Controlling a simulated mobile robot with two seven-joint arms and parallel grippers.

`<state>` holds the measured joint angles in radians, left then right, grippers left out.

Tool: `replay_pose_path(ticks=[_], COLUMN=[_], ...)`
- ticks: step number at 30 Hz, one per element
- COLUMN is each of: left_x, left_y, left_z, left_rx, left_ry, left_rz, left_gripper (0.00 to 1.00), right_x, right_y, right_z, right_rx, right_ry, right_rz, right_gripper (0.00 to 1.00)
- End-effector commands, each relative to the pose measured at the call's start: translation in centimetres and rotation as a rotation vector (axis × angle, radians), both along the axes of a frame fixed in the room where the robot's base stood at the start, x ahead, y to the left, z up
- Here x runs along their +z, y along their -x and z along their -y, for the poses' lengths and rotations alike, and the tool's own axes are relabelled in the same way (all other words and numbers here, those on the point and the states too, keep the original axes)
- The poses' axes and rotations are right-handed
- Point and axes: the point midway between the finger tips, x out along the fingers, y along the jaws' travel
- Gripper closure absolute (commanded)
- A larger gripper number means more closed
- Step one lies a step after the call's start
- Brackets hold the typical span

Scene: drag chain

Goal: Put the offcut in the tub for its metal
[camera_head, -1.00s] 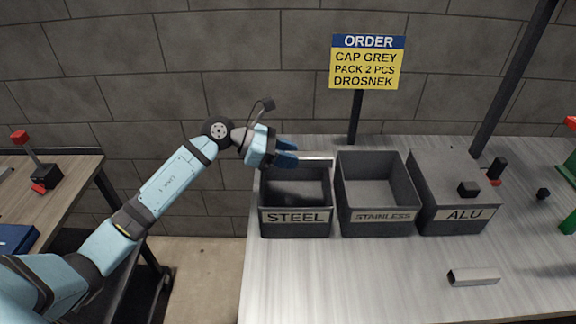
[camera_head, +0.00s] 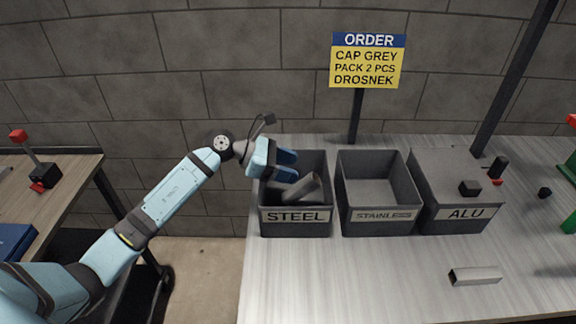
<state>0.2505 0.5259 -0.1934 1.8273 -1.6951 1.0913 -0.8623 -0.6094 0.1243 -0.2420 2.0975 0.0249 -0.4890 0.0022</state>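The STEEL tub (camera_head: 329,205), open STAINLESS tub (camera_head: 382,228) and ALU tub (camera_head: 428,225) stand side by side on the bench. The ALU tub has a cover with a black knob. Grey, tube-like pieces (camera_head: 302,190) lie in the STEEL tub, one tilted with its end raised. A short pale square-section offcut (camera_head: 475,276) lies on the bench in front of the ALU tub. My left gripper (camera_head: 292,164) is over the back left of the STEEL tub, fingers apart, with nothing visible between them. My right gripper is out of view.
The ORDER sign (camera_head: 367,60) stands on a post behind the tubs. A dark pole rises behind the ALU tub. Small black and red items and green fixtures are at the right. The bench front is mostly clear. A second table (camera_head: 75,172) is at the left.

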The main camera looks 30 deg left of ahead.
Motion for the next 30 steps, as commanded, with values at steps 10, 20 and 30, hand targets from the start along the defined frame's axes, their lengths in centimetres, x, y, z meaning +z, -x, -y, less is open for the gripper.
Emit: replay_pose_path(ticks=[10, 20, 30], left_x=[1.6, 4.2, 5.1], left_y=[1.2, 4.0, 4.9], left_z=[-2.6, -8.2, -10.0], left_rx=[0.001, 0.001, -0.001], left_ry=[-0.005, -0.003, 0.0], left_rz=[0.001, -0.001, 0.0], left_gripper=[0.43, 0.43, 0.43], right_x=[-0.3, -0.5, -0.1], right_y=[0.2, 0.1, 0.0], right_z=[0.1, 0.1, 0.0], right_rx=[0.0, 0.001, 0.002], right_ry=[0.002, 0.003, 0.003], right_rz=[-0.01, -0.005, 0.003], right_gripper=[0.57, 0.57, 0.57])
